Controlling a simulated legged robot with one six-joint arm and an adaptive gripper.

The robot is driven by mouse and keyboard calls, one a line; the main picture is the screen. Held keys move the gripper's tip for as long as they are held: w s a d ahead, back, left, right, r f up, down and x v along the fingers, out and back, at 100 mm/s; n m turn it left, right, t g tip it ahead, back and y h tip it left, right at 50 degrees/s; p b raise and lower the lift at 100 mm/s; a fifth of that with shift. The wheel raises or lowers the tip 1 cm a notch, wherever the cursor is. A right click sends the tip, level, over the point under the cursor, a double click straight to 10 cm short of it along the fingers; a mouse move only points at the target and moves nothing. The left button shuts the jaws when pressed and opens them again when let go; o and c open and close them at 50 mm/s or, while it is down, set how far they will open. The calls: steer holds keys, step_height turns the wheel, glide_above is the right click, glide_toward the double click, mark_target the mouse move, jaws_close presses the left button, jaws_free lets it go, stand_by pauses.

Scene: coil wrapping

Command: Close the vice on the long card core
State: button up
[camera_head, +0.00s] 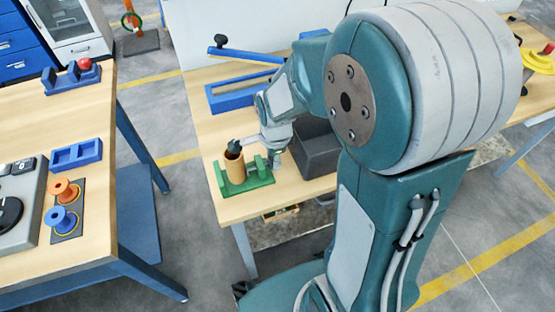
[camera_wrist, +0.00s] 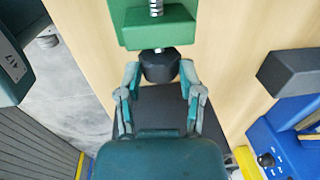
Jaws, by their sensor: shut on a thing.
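The green vice (camera_head: 262,180) sits near the front left corner of the wooden table in the head view. The brown card core (camera_head: 236,170) stands upright in it, with a dark piece at its top; whether both jaws touch the core I cannot tell. In the wrist view, the vice's green block (camera_wrist: 160,25) and threaded screw are at the top, and the core is out of sight. My gripper (camera_wrist: 160,70) is shut on the vice's black knob (camera_wrist: 160,66), one finger on each side. In the head view, my gripper (camera_head: 280,158) is at the vice's right end.
A dark grey bin (camera_head: 318,158) stands right of the vice. A blue device with a long lever (camera_head: 246,54) is behind it. The left table holds an orange spool (camera_head: 62,189), a blue spool (camera_head: 60,218) and a blue holder (camera_head: 76,154). A floor gap separates the tables.

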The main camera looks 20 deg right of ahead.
steer(key=shift+w, duration=0.1)
steer(key=shift+w+g, duration=0.2)
steer(key=shift+g, duration=0.75)
steer(key=shift+w+g, duration=0.2)
steer(key=shift+g, duration=0.75)
steer(key=g, duration=0.3)
steer(key=shift+w+f+g, duration=0.2)
steer(key=shift+w+g, duration=0.2)
steer(key=o, duration=0.7)
steer(key=shift+o, duration=0.2)
